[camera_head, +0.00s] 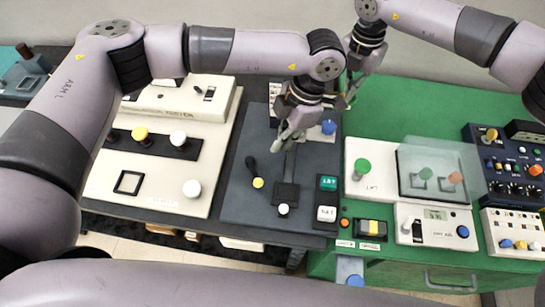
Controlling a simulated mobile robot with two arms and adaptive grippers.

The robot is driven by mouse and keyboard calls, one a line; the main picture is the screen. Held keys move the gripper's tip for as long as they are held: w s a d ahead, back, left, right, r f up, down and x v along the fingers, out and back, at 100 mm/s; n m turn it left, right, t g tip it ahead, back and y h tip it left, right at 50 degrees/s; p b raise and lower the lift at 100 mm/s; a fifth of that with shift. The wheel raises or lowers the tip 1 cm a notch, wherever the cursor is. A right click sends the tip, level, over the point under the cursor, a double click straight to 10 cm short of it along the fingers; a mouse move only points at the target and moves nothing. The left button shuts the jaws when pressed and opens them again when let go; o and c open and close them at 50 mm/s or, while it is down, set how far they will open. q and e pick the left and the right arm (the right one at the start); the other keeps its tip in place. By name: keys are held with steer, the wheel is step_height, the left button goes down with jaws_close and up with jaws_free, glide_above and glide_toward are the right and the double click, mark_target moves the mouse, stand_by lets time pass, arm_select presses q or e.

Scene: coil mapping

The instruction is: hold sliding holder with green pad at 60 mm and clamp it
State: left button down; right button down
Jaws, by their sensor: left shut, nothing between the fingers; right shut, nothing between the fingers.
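My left gripper (287,143) is shut and empty, pointing down over the upper part of a dark grey panel (238,200). Below its fingertips, a dark square block (286,193) sits at the near end of a narrow dark strip, with a white knob (283,209) at its near edge. This may be the sliding holder; no scale is readable. A black lever (250,165) with a yellow ball stands to its left, apart from the gripper. My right gripper (345,101) is shut and empty, higher and further back, partly blurred into the background.
A cream panel (108,185) with yellow and white knobs lies left. On the green bench (400,98) at right, a white panel holds a green knob (362,166) and a transparent cover (440,160). A meter with a display (437,214) and knob boxes stand nearby. The bench's back is clear.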

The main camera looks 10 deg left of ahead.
mark_target(255, 179)
arm_select(q)
steer(key=x, duration=0.9)
steer(key=shift+s+a+f, duration=0.1)
steer(key=shift+f, duration=0.3)
steer(key=shift+s+a+m+t, duration=0.2)
steer(key=shift+s+m, duration=0.15)
steer(key=shift+m, duration=0.35)
steer(key=shift+s+a+m+t, duration=0.1)
steer(key=shift+s+a+m, duration=0.2)
steer(key=shift+m, duration=0.4)
steer(key=shift+s+a+m, duration=0.1)
steer(key=shift+s+m, duration=0.15)
steer(key=shift+m, duration=0.15)
steer(key=shift+s+a+m+t, duration=0.2)
steer(key=shift+a+m+t, duration=0.05)
steer(key=shift+m, duration=0.35)
steer(key=shift+s+a+m+t, duration=0.25)
steer(key=shift+m, duration=0.35)
steer(key=shift+s+a+m+t, duration=0.3)
steer(key=shift+a+m, duration=0.25)
steer(key=shift+m, duration=0.55)
steer(key=shift+s+a+m+t, duration=0.25)
steer(key=shift+a+m, duration=0.35)
steer(key=shift+m, duration=0.5)
steer(key=shift+s+a, duration=0.2)
steer(key=shift+a, duration=0.25)
stand_by(0.5)
